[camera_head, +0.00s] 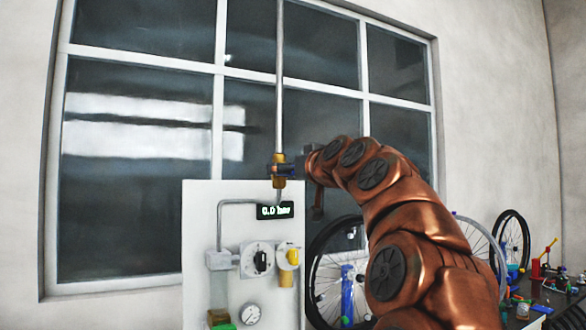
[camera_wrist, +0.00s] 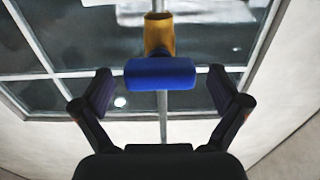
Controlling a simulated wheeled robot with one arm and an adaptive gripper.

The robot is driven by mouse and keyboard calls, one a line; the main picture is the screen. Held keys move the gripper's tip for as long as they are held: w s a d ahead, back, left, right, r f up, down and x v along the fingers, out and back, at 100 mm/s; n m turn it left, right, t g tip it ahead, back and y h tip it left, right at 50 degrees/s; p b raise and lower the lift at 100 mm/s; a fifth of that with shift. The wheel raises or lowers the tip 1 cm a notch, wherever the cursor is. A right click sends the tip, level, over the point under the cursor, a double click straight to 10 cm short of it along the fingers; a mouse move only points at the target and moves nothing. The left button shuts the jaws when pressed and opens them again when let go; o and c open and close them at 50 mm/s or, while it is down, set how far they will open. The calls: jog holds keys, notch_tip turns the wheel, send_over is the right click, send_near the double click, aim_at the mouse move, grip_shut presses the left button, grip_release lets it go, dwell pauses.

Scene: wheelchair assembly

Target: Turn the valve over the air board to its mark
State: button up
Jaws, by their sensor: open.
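The valve has a brass body (camera_head: 279,171) on a vertical pipe above the white air board (camera_head: 195,262) in the head view. In the wrist view its brass body (camera_wrist: 159,35) stands behind a blue handle (camera_wrist: 160,73) that lies crosswise. My gripper (camera_wrist: 160,90) is open, with one finger to the left and one to the right of the blue handle, with gaps on both sides. In the head view my gripper (camera_head: 290,168) is at the valve and partly covers it. I cannot make out the mark.
The board carries a gauge (camera_head: 250,314), a black knob (camera_head: 261,261) and a yellow knob (camera_head: 293,257). A window (camera_head: 140,150) is behind. Wheels (camera_head: 512,240) and a cluttered bench (camera_head: 535,295) are at the right.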

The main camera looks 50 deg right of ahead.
jog(key=shift+c, duration=0.4)
jog(key=c, duration=1.1)
